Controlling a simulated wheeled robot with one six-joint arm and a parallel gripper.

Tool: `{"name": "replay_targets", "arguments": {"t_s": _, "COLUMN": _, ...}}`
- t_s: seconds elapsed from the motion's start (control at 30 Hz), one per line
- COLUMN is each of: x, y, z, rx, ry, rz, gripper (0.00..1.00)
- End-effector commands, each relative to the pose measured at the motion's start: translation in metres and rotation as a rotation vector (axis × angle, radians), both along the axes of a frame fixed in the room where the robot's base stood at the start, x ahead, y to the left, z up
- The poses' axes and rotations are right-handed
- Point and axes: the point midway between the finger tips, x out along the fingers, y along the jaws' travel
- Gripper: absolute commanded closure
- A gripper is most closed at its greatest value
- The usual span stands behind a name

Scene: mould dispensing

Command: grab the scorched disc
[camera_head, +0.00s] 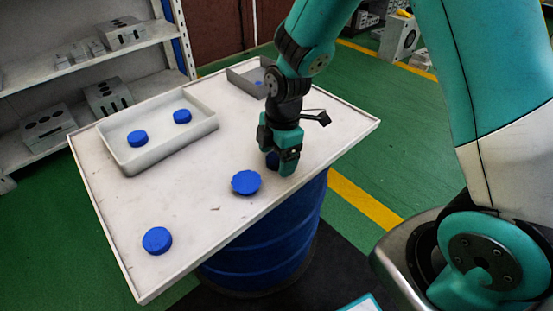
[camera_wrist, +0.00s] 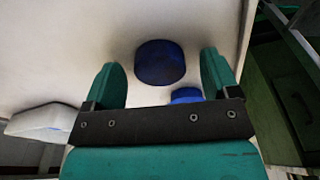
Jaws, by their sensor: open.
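A blue disc with a dark, blackened top (camera_wrist: 160,62) lies on the white tabletop in the wrist view, just ahead of and between my fingers. It looks like the scorched one. In the head view a dark blue disc (camera_head: 271,160) is mostly hidden behind my gripper (camera_head: 284,168). My gripper points down over the table near its front right part. Its two green fingers (camera_wrist: 161,75) are apart in the wrist view, with nothing held. Whether the fingers reach down beside the disc I cannot tell.
A wavy-edged blue disc (camera_head: 246,182) lies left of my gripper, and a round one (camera_head: 157,240) lies near the front left corner. A shallow tray (camera_head: 165,159) holds two blue discs. A small grey box (camera_head: 238,80) stands at the back. Another blue disc (camera_wrist: 186,95) is partly hidden by my gripper.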

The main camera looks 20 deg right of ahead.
Motion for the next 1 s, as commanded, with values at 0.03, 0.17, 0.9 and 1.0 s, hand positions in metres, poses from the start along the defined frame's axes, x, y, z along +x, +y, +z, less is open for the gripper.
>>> {"name": "replay_targets", "arguments": {"t_s": 0.03, "x": 0.000, "y": 0.000, "z": 0.000, "rx": 0.000, "ry": 0.000, "rz": 0.000, "gripper": 0.19}}
{"name": "replay_targets", "arguments": {"t_s": 0.17, "x": 0.000, "y": 0.000, "z": 0.001, "rx": 0.000, "ry": 0.000, "rz": 0.000, "gripper": 0.26}}
{"name": "replay_targets", "arguments": {"t_s": 0.9, "x": 0.001, "y": 0.000, "z": 0.023, "rx": 0.000, "ry": -0.003, "rz": 0.000, "gripper": 0.73}}
{"name": "replay_targets", "arguments": {"t_s": 1.0, "x": 0.001, "y": 0.000, "z": 0.044, "rx": 0.001, "ry": -0.006, "rz": -0.001, "gripper": 0.73}}
